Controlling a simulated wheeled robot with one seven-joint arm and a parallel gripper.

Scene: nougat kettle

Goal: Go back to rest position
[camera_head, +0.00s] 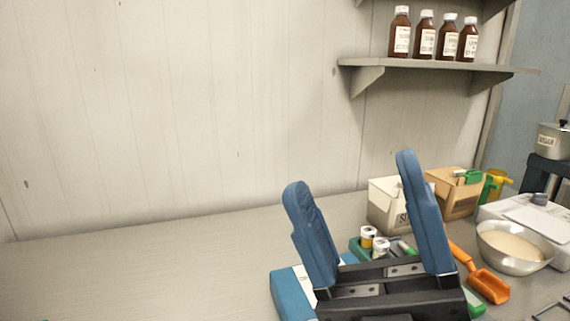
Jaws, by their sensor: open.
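My gripper (353,178) is in the lower right middle of the head view. Its two blue fingers stand upright and wide apart, with nothing between them. Its dark base is at the bottom edge and hides part of the worktop behind it.
A green tray (357,246) with small jars, a blue box (288,297), an orange scoop (490,286) and a metal bowl (515,245) lie around my gripper. Boxes (385,207) stand behind. Brown bottles (425,38) line the shelf (440,66). The left worktop (140,270) is mostly clear.

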